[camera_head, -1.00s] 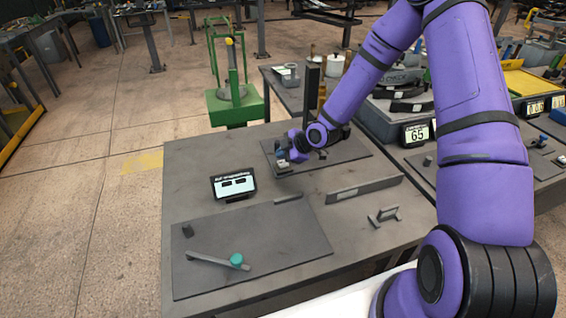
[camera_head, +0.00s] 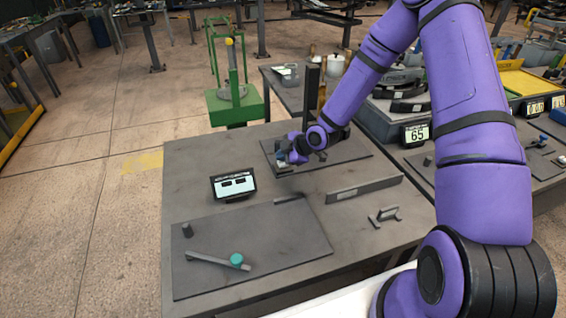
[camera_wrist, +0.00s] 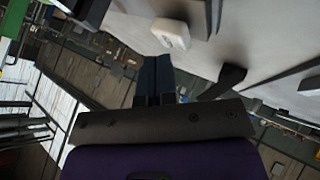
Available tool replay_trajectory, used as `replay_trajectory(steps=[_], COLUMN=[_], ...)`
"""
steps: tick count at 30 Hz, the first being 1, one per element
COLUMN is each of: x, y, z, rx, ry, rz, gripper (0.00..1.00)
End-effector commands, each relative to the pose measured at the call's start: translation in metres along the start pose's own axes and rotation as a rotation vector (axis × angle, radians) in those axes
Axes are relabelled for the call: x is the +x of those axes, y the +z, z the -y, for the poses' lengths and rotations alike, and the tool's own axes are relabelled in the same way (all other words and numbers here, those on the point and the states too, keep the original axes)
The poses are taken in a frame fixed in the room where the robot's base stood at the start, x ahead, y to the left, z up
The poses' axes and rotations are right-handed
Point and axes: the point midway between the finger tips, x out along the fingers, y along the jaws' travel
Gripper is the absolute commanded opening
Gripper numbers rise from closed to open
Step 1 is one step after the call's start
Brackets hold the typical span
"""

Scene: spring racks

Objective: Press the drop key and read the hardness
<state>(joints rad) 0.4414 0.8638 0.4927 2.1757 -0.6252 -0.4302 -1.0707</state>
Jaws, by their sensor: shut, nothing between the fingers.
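My gripper (camera_head: 281,160) is low over the dark plate (camera_head: 345,150) at the back of the bench, beside a black upright post (camera_head: 312,88). In the wrist view its bluish fingers (camera_wrist: 157,72) are together with nothing between them. A small pale block (camera_wrist: 171,32) shows just beyond the fingertips, apart from them in the picture; I cannot tell whether it is the drop key. A small black-framed display (camera_head: 233,185) stands on the bench to the left, with two dark fields on a light screen. I cannot read a hardness value on it.
A front plate (camera_head: 280,235) carries a flat bar (camera_head: 215,260) with a teal knob (camera_head: 236,259) and a small dark cylinder (camera_head: 188,230). A long upright grey bar (camera_head: 365,189) and a small bracket (camera_head: 384,215) lie to the right. Another display (camera_head: 416,132) reads 65 on the right bench.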

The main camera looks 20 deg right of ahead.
Motion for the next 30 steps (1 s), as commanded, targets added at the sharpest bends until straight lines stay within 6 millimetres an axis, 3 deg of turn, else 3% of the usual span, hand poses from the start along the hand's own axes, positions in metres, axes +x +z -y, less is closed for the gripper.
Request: replay_trajectory(steps=[30], x=[0.0051], y=[0.0034], z=[0.0037], rx=[0.000], ry=[0.000], rz=[0.000], gripper=[0.00])
